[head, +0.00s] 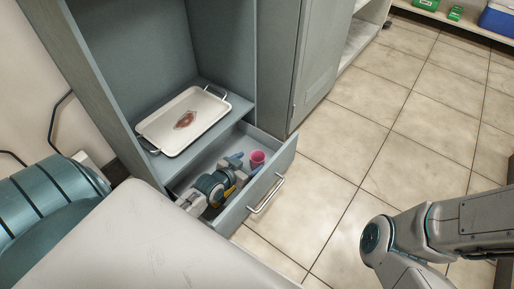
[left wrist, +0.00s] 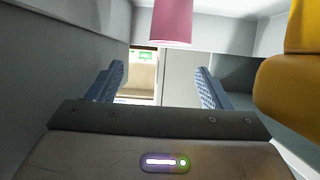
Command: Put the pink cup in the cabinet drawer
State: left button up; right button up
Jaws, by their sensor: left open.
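The pink cup (head: 257,158) is inside the open cabinet drawer (head: 284,174), near its front right corner. My left gripper (head: 245,164) reaches down into the drawer, its blue fingers open and just short of the cup. In the left wrist view the cup (left wrist: 171,22) hangs into the top of the picture, between the two spread blue fingers (left wrist: 157,86) sideways. Nothing shows gripped, and I see a clear gap between cup and fingers. My right arm shows at the lower right, but its gripper is out of view.
A yellow object (left wrist: 290,85) is close on the right in the left wrist view, only partly visible. A white tray (head: 165,125) with a dark reddish patch sits on the shelf above the drawer. A grey cabinet door (head: 322,55) stands to the right. The tiled floor before the drawer is clear.

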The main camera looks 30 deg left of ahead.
pick_arm(q)
jog(key=shift+p+v, duration=0.65)
jog(key=shift+v, duration=1.3)
jog(key=shift+r, duration=0.1)
